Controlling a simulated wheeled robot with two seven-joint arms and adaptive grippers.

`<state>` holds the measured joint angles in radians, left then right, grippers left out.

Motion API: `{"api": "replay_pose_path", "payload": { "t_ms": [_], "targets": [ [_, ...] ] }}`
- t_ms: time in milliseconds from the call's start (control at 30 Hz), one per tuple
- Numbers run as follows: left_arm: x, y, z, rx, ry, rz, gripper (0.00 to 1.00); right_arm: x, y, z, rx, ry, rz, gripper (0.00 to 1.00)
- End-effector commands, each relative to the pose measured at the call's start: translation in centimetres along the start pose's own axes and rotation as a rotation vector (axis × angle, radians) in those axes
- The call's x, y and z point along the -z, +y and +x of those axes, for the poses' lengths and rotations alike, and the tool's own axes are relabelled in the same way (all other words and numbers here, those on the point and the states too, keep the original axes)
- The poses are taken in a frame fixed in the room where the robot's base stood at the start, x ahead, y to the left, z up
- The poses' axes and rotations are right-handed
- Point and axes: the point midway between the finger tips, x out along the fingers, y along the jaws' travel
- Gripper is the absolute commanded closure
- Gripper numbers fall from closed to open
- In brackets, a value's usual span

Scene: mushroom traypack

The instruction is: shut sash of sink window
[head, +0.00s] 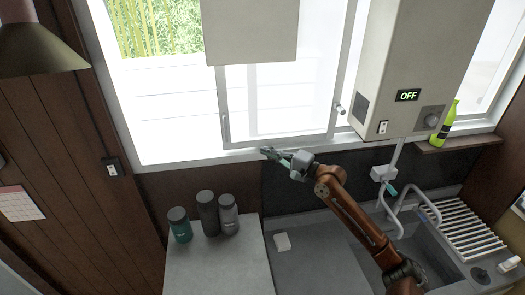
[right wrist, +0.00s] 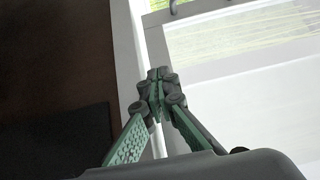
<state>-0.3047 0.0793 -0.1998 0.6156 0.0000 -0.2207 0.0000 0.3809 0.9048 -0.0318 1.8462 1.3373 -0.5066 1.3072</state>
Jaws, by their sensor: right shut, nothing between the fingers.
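The sink window (head: 150,158) is in the upper part of the head view. Its sash (head: 222,105) has a pale frame and stands at the middle, and the opening on its left is clear, with bamboo outside. My right gripper (head: 267,151) is shut and empty at the sill, just below the sash's lower rail. Whether it touches the frame I cannot tell. In the right wrist view the closed fingertips (right wrist: 156,80) lie over a white frame strip (right wrist: 128,60). My left gripper is not in view.
A white heater box (head: 400,60) marked OFF hangs right of the sash, and another pale box (head: 250,30) hides its top. Dark canisters (head: 207,212) stand on the counter (head: 210,265). A green bottle (head: 446,122) stands on a shelf by the sink (head: 430,245).

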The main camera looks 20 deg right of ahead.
Motion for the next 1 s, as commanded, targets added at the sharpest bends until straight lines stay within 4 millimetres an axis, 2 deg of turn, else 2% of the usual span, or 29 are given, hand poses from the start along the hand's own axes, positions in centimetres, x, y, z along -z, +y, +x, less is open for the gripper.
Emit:
{"api": "replay_pose_path", "payload": {
  "t_ms": [200,400,633,1000],
  "targets": [
    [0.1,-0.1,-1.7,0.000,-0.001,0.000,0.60,-0.2,-0.5,4.8,0.003,-0.003,0.000,1.00],
    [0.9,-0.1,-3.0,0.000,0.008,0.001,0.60,-0.5,-0.3,8.4,0.000,-0.003,-0.001,1.00],
    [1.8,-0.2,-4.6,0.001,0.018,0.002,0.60,-2.4,-0.2,10.2,0.000,0.000,-0.002,1.00],
    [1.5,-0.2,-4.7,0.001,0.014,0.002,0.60,-2.8,0.1,10.5,-0.001,0.002,-0.004,1.00]
  ]
}}
